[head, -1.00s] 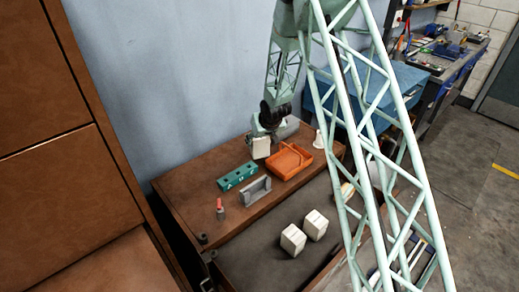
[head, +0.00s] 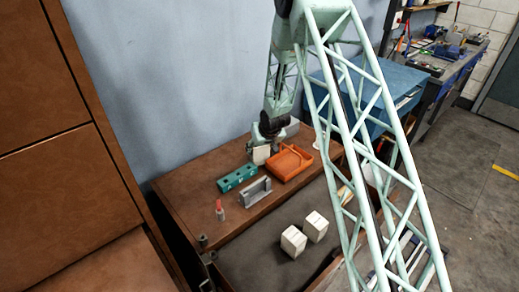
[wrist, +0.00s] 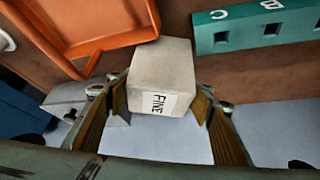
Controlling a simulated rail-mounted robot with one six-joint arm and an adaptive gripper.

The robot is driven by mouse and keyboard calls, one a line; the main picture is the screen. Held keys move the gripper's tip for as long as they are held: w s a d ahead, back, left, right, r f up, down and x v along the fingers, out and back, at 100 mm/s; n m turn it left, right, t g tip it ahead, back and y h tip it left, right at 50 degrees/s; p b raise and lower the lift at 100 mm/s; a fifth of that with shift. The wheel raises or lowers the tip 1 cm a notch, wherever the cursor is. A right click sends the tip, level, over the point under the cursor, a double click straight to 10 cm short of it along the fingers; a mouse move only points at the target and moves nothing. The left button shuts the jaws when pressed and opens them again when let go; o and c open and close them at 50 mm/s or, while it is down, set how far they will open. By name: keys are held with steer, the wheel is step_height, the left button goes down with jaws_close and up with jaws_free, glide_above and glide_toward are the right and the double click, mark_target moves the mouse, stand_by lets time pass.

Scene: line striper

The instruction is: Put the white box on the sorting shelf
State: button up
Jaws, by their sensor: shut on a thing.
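A white box (wrist: 160,80) with a label reading "FINE" is between the two fingers of my gripper (wrist: 160,112) in the wrist view. My gripper (head: 264,141) is shut on it. In the head view the white box (head: 260,154) is at the back of the brown wooden top (head: 185,187), behind the teal block and left of the orange tray. I cannot tell whether its underside touches the wood. Two more white boxes (head: 293,241) (head: 316,226) stand on the dark surface in front. I cannot tell which surface is the sorting shelf.
An orange tray (head: 308,168) also shows in the wrist view (wrist: 90,45). The teal block (head: 238,177) has lettered holes. A grey holder (head: 255,191) and a red-tipped item (head: 220,212) stand nearer. A blue-grey wall (head: 190,80) is close behind.

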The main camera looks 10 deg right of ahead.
stand_by(0.3)
steer(key=o, duration=0.9)
steer(key=shift+f, duration=0.1)
steer(key=shift+r, duration=0.2)
steer(key=shift+s+r, duration=0.25)
steer(key=shift+r, duration=0.25)
steer(key=shift+p+v, duration=0.6)
steer(key=shift+v, duration=4.85)
